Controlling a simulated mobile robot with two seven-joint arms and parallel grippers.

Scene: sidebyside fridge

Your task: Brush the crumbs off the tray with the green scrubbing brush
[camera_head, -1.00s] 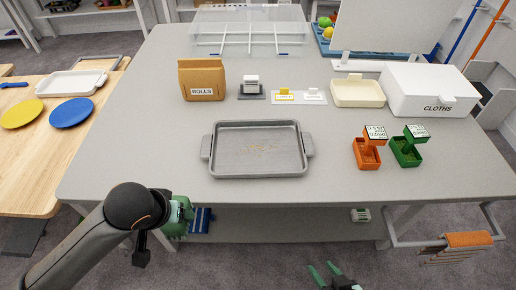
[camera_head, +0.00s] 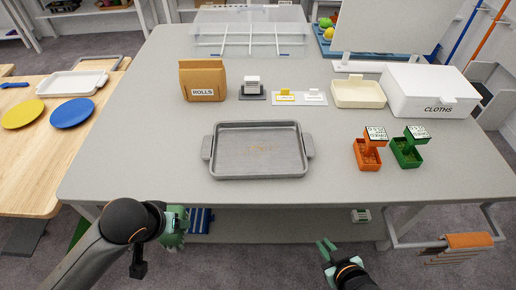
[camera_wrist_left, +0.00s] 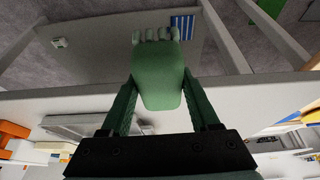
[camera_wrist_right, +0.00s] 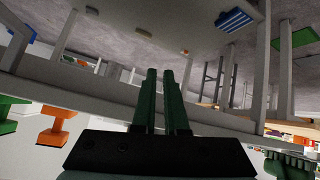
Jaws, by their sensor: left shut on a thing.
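My left gripper (camera_head: 176,228) is in front of the table's front edge, to the lower left of the tray. It is shut on the green scrubbing brush (camera_wrist_left: 157,85), whose rounded body sits between the fingers with stubby bristle tufts at its far end. My right gripper (camera_head: 326,245) is in front of the table's front edge, below and right of the tray. Its fingers are empty with a narrow gap between them, also seen in the right wrist view (camera_wrist_right: 160,78).
Orange (camera_head: 368,156) and green (camera_head: 406,153) holders stand right of the tray. A rolls box (camera_head: 202,80), a cream bin (camera_head: 358,92) and a white cloths box (camera_head: 430,92) stand behind. The tabletop around the tray is clear. A lower shelf runs under the table.

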